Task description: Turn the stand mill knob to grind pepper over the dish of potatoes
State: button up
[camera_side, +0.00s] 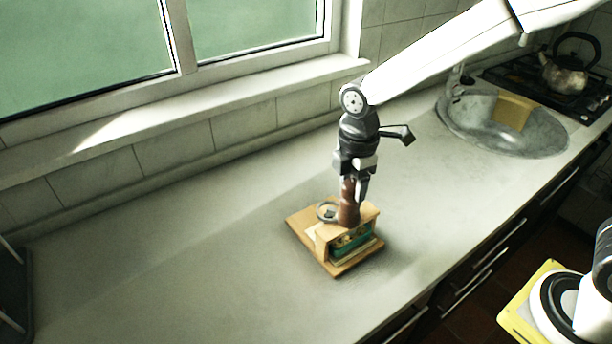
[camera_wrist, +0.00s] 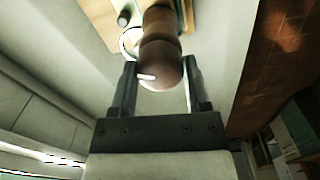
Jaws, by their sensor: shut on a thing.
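The stand mill is a brown wooden pepper mill (camera_side: 348,212) upright in a light wooden stand (camera_side: 304,224) on the counter. Its rounded brown knob (camera_wrist: 161,66) shows large in the wrist view. My gripper (camera_side: 357,190) points down over the mill from above. Its two fingers sit on either side of the knob, and it is shut on it; the wrist view also shows the gripper (camera_wrist: 160,88). A green dish (camera_side: 352,246) with yellowish contents, likely the potatoes, sits under the stand's top, partly hidden by it.
A metal ring (camera_side: 327,211) is on the stand beside the mill. A round sink (camera_side: 480,125) with a yellowish board (camera_side: 513,112) and a stove with a kettle (camera_side: 567,72) lie at the far right. The counter left of the stand is clear; a window ledge (camera_side: 200,115) runs behind.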

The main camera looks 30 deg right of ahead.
jog(key=shift+m, duration=0.3)
jog(key=m, duration=0.9)
jog(key=shift+m, duration=0.4)
jog(key=m, duration=1)
dwell(0.5)
jog(key=o, duration=1.2)
